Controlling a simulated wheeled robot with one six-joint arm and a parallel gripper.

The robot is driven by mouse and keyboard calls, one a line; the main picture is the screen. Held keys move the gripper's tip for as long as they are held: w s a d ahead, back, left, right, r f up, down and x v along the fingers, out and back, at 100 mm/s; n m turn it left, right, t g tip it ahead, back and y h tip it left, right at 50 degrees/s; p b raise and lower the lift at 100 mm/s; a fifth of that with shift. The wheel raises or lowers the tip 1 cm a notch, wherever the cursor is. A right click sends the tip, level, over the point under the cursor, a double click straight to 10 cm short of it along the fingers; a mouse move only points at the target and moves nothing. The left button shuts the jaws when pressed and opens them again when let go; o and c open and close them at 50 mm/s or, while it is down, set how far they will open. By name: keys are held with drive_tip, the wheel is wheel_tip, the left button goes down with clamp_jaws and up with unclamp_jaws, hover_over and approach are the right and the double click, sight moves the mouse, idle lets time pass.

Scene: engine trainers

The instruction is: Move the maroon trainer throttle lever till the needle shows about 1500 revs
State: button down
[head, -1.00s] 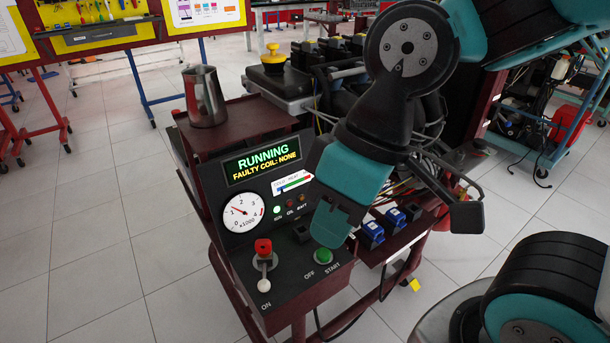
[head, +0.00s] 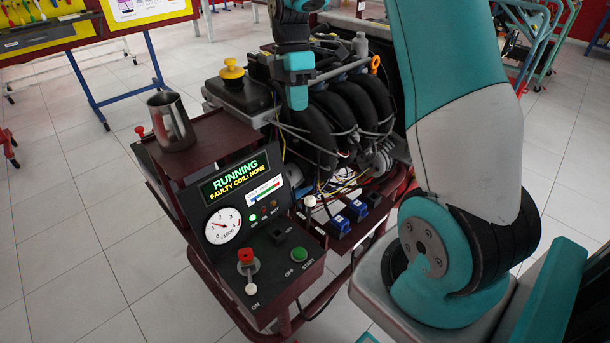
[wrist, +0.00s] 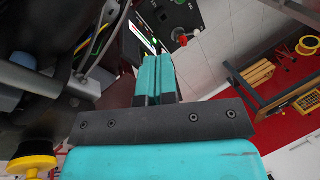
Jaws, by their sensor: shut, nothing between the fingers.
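The maroon trainer (head: 228,142) has a black console with a lit screen reading RUNNING (head: 235,174). Its round white rev gauge (head: 223,226) has a red needle pointing up-left, near the 1. A white-knobbed lever (head: 309,201) stands right of the console by the blue coils; I cannot tell for certain that it is the throttle. My gripper (head: 297,98) points down over the engine, behind and above the console, apart from that lever. In the wrist view its teal fingers (wrist: 155,70) are together and empty.
A red switch (head: 245,257) with a white ball sits by ON; a green START button (head: 299,254) is to its right. A metal jug (head: 170,121) stands on the top shelf. Black engine pipes (head: 350,110), loose wires and a yellow cap (head: 232,70) are close to my gripper.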

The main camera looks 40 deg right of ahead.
drive_tip(key=b, duration=0.1)
hover_over(308, 214)
drive_tip(key=w+d, duration=0.2)
drive_tip(key=w, duration=0.1)
wheel_tip(308, 214, down, 19)
drive_tip(key=shift+r, duration=0.15)
drive_tip(key=shift+s+a, duration=0.2)
drive_tip(key=shift+s, duration=0.65)
